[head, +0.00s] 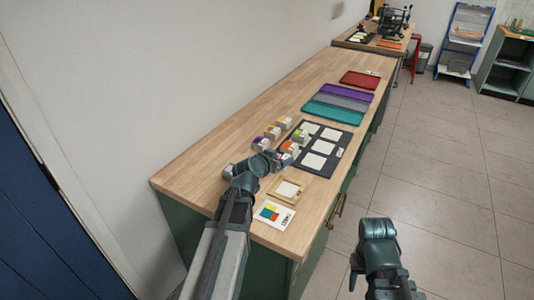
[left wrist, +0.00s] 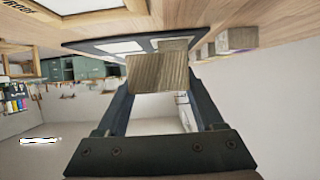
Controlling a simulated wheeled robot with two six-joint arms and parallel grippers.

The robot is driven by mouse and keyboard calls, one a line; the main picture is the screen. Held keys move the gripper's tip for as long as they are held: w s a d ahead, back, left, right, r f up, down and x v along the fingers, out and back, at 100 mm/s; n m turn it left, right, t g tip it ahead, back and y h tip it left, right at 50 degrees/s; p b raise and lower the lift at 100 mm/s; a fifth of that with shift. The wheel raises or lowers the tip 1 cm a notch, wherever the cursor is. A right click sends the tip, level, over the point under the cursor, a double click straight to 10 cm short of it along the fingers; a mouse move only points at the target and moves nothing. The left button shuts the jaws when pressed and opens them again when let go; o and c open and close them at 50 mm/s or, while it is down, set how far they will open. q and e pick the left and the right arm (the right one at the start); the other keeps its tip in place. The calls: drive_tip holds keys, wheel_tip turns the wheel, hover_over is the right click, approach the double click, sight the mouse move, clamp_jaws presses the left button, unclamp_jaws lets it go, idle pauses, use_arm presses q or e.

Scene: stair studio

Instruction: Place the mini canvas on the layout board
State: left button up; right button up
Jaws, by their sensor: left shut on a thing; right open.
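The layout board (head: 318,170) is a dark panel with several white squares, lying on the wooden counter. It shows in the left wrist view as a dark strip (left wrist: 88,46). My left gripper (head: 284,157) is at the board's left edge, shut on a small block-like mini canvas (head: 290,147) with an orange and white face. In the left wrist view the held canvas (left wrist: 157,74) shows a brown wood-like side between the fingers, close to the board; contact with it cannot be told. My right gripper (head: 357,271) is open and empty, over the floor beside the counter.
Another small canvas (head: 300,136) is at the board's left edge. Several more (head: 271,131) stand left of it. A wooden frame (head: 273,190) and a colour-patterned card (head: 273,214) lie nearer. Teal (head: 332,113), grey, purple and red trays lie beyond. The far counter middle is bare.

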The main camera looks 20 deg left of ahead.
use_arm(q)
drive_tip(key=shift+s+d+r, duration=0.1)
drive_tip(key=shift+d, duration=0.8)
drive_tip(key=shift+r, duration=0.1)
